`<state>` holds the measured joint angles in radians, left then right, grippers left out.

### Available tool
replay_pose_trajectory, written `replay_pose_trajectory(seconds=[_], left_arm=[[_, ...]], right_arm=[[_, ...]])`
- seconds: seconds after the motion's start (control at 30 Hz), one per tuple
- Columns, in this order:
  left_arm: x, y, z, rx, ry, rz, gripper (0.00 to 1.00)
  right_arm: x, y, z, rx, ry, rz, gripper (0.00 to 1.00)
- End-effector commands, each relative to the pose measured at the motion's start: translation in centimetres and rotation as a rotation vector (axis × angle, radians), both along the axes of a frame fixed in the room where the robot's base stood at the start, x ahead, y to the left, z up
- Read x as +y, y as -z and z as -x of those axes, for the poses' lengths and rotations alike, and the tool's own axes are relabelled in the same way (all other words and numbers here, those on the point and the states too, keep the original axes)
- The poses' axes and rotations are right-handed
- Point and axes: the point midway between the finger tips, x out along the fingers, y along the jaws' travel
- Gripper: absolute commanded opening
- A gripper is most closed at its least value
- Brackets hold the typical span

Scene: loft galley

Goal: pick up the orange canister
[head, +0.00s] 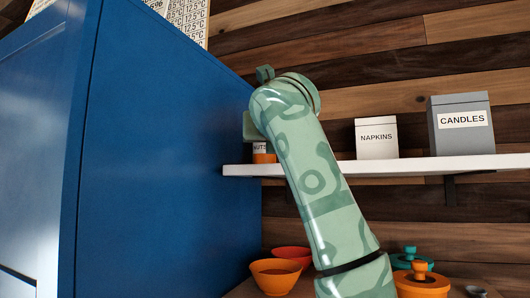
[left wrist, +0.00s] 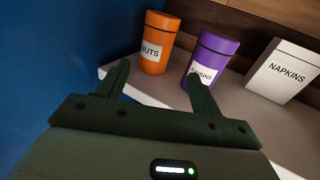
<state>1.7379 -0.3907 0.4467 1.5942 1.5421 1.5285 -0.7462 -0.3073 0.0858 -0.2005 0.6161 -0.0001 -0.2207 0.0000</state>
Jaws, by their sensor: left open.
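The orange canister, labelled NUTS (left wrist: 155,50), stands upright on the white shelf in the left wrist view, near the blue wall. In the head view only its lower part (head: 262,158) shows beside my green arm, which hides the rest. My left gripper (left wrist: 158,74) is open and empty, its two dark fingers pointing towards the shelf. The orange canister is beyond the fingertips, between them in the picture and apart from them. The right fingertip overlaps the label of a purple canister (left wrist: 215,48). My right gripper is not in view.
The white shelf (head: 400,167) also holds a white NAPKINS box (head: 376,140) and a grey CANDLES box (head: 460,125). A tall blue cabinet (head: 160,150) closes off the left side.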

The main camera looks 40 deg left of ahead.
Motion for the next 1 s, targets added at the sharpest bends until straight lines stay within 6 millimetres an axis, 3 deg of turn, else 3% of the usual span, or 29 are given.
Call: replay_pose_trajectory(seconds=[0.03, 0.3, 0.5, 0.8, 1.0], left_arm=[[0.9, -0.6, -0.8, 0.003, -0.002, 0.000, 0.66], [5.3, -0.6, -5.2, 0.002, -0.003, -0.001, 0.66], [6.5, -0.4, -6.4, 0.001, -0.002, -0.001, 0.66], [9.7, -0.7, -9.3, 0.001, -0.002, 0.000, 0.66], [10.2, -0.3, -9.8, 0.000, -0.002, -0.001, 0.66]], right_arm=[[0.0, -1.2, -0.2, -0.004, 0.000, 0.000, 0.36], [0.2, -3.7, -0.8, -0.013, 0.002, -0.002, 0.36], [0.6, -4.4, -0.8, -0.013, 0.004, -0.008, 0.36], [0.9, -7.8, -0.9, -0.015, 0.005, -0.011, 0.36], [0.7, -7.8, -0.9, -0.016, 0.004, -0.010, 0.36]])
